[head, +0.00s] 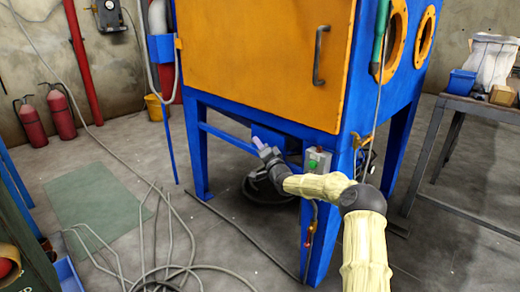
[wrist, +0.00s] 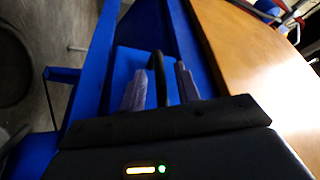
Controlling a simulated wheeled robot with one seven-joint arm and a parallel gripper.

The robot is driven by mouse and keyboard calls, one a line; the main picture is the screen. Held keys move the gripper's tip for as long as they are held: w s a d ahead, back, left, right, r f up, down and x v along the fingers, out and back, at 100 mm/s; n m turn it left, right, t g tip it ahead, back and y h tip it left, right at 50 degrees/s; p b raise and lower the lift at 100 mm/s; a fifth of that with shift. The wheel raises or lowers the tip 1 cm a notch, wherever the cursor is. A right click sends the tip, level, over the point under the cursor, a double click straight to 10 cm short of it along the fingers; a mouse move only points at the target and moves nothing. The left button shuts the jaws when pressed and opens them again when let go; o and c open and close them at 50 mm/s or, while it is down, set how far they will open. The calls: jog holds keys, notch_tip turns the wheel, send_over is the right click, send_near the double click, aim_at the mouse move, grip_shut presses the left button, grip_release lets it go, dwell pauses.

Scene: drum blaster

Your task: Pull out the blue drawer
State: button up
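In the wrist view a blue drawer (wrist: 128,62) shows its front, with a dark curved handle (wrist: 157,75) standing out from it. My gripper (wrist: 158,85) is open there, one purple-grey finger on each side of the handle. Gaps show between the handle and both fingers, so it is not clamped. In the head view my gripper (head: 262,146) reaches in low under the orange door of the blue cabinet. The drawer's front and handle cannot be clearly made out in that view.
The orange door (head: 260,60) is above my gripper, with a blue cabinet leg (head: 320,245) beside my arm. A control box with a green button (head: 316,162) sits near my wrist. Grey hoses (head: 170,268) lie on the floor at left. A workbench (head: 480,110) stands at right.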

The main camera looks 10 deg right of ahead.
grip_shut()
dwell(0.4)
